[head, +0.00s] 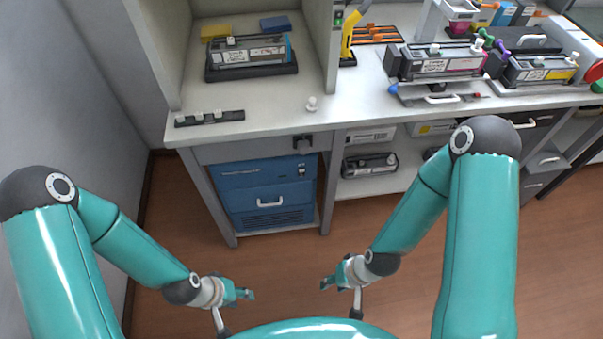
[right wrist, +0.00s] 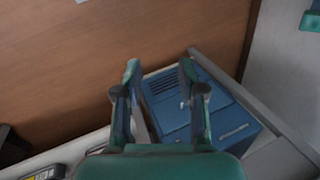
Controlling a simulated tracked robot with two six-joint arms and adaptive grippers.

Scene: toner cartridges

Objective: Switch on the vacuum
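The likely vacuum is a blue floor unit (head: 262,192) under the left bench, with a white handle, a vent grille low on its front and a small dark switch-like part (head: 302,171) at its upper right. Whether that switch is on or off is too small to tell. The blue unit also shows in the right wrist view (right wrist: 185,122), behind my fingers. My right gripper (right wrist: 159,72) is open and empty, well short of the unit; it also shows in the head view (head: 324,283). My left gripper (head: 248,294) looks open and empty, above the floor in front of the unit.
Bench legs (head: 211,200) flank the blue unit, and the bench top (head: 270,116) overhangs it. A shelf to its right holds a cartridge (head: 369,165). Several cartridges and tools stand on the bench. The brown floor (head: 285,262) before the unit is clear.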

